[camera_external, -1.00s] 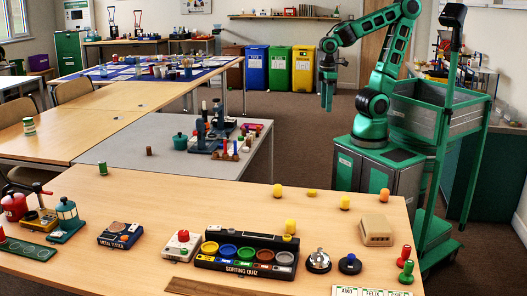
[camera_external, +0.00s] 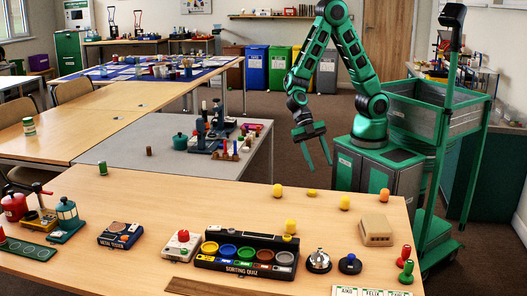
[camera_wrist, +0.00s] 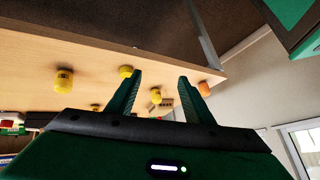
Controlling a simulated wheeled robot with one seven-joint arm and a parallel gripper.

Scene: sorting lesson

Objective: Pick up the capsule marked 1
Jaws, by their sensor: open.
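Several small capsules stand or lie along the far right part of the front table (camera_external: 150,205). One yellow capsule (camera_external: 277,191) stands leftmost, a flatter yellow one (camera_external: 311,193) lies beside it, then another yellow one (camera_external: 344,203) and an orange one (camera_external: 384,195). In the wrist view a yellow capsule (camera_wrist: 63,80) at the left bears a small dark mark, too small to read. Another yellow capsule (camera_wrist: 126,72) is partly behind the left finger. My gripper (camera_external: 319,167) is open and empty, above and beyond the table's far edge. I cannot tell which capsule is marked 1.
The black sorting quiz box (camera_external: 245,268) with coloured cups stands at the front middle, with yellow pieces at its right end. A grey table (camera_external: 190,162) with a microscope stands behind.

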